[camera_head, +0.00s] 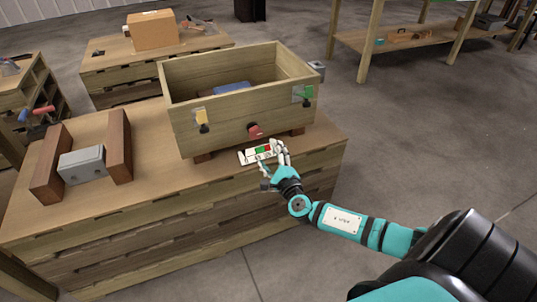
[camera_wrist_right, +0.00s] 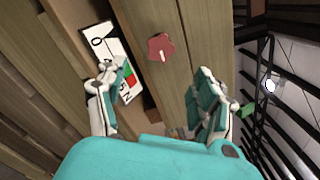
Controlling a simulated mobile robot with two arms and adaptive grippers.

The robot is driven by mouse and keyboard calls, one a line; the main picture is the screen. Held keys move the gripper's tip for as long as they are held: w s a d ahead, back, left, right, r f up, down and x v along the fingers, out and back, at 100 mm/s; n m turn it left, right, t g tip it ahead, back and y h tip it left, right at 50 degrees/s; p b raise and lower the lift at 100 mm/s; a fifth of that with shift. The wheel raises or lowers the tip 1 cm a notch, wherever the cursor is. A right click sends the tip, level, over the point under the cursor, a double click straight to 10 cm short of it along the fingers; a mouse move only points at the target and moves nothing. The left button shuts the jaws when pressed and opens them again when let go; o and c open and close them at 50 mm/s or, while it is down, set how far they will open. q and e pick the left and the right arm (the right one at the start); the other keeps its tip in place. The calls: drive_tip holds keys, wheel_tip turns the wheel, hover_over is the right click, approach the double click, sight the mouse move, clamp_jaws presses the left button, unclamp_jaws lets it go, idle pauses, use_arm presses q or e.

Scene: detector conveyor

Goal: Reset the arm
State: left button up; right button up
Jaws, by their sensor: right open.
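My right gripper (camera_head: 270,158) is open and empty in front of the wooden box (camera_head: 225,131). In the wrist view the right gripper (camera_wrist_right: 155,82) has its two fingers spread apart. A white panel (camera_head: 248,155) with a green and a red patch sits low at the box's front, beside the fingers. The panel (camera_wrist_right: 97,40) also shows in the wrist view, partly behind the left finger, with black lettering. A red knob (camera_head: 254,130) is on the box front above the panel; in the wrist view the knob (camera_wrist_right: 160,47) lies beyond the gap between the fingers. My left gripper is not in view.
The box stands on a wooden workbench (camera_head: 150,205), with a blue item (camera_head: 231,87) inside. Its front has a yellow-white fitting (camera_head: 201,116) and a green one (camera_head: 303,92). A grey block (camera_head: 82,163) lies between two brown bars at left.

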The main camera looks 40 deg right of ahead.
drive_tip(key=s+a+f+m+g+h, duration=0.1)
drive_tip(key=s+a+f+m+g, duration=0.3)
drive_tip(key=s+f+m, duration=0.7)
drive_tip(key=s+a+f+m+g, duration=0.2)
drive_tip(key=s+f+m+g, duration=0.3)
drive_tip(key=f+m, duration=0.65)
drive_tip(key=s+a+f+m+g+y, duration=0.2)
drive_tip(key=s+a+f+m+g, duration=0.1)
drive_tip(key=s+a+m, duration=0.5)
drive_tip(key=s+a+f+m+g+y, duration=0.3)
drive_tip(key=s+a+m, duration=0.3)
drive_tip(key=m, duration=0.5)
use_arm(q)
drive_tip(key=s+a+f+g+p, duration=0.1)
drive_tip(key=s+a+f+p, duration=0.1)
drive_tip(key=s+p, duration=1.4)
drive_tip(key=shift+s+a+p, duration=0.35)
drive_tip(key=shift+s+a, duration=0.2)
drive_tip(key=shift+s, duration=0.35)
use_arm(e)
drive_tip(key=s+d+f+g, duration=0.1)
drive_tip(key=s+d+f, duration=0.1)
drive_tip(key=s, duration=1.7)
drive_tip(key=shift+s+d+g, duration=0.3)
drive_tip(key=shift+s+d, duration=0.05)
drive_tip(key=shift+d, duration=0.25)
